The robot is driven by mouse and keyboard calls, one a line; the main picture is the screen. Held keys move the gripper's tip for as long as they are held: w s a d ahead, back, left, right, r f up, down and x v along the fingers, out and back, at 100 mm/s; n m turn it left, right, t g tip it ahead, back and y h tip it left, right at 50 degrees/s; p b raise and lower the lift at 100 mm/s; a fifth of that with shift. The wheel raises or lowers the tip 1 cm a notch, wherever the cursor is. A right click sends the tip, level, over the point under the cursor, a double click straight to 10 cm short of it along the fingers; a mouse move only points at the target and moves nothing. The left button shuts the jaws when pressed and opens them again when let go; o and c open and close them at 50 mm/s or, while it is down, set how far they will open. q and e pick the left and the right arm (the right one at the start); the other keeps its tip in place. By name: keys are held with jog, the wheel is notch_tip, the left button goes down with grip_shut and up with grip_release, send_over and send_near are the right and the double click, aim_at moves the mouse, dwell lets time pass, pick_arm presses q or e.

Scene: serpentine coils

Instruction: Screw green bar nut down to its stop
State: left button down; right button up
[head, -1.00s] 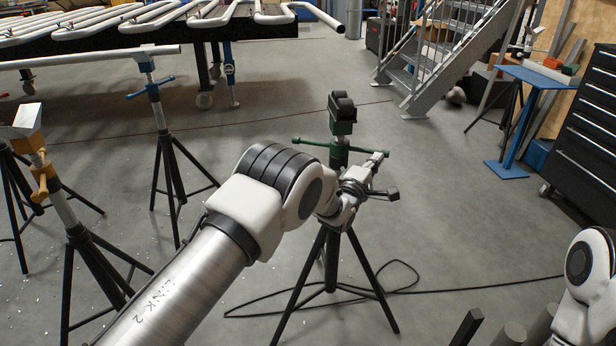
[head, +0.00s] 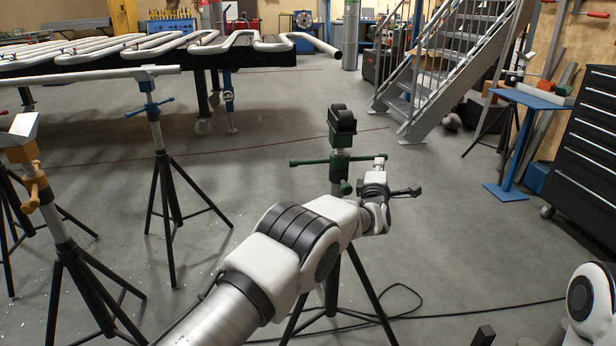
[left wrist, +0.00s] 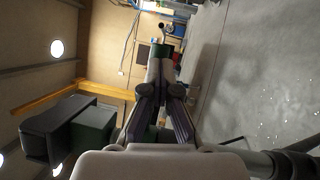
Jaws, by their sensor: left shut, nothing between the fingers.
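The green bar nut (head: 340,163) sits on the post of a black tripod stand, below a black roller head (head: 342,118). Its bars stick out left and right, and a green knob points toward me. My left gripper (head: 414,192) is right of the post, just below the bar's right side; it looks apart from the bar, though contact is hard to judge. In the left wrist view the fingers (left wrist: 162,78) are shut and empty, with the roller head and its green block (left wrist: 92,130) to the left. My forearm hides part of the tripod. My right gripper is out of view.
Tripod stands with a blue bar (head: 150,108) and an orange one (head: 38,188) stand left. A pipe-coil table (head: 270,58) is behind, grey stairs (head: 435,75) at back right. A black cable (head: 400,312) lies on the floor. Open floor surrounds the green-bar stand.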

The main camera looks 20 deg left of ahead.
pick_arm(q)
jog(key=shift+a+r, duration=0.1)
jog(key=shift+r, duration=0.2)
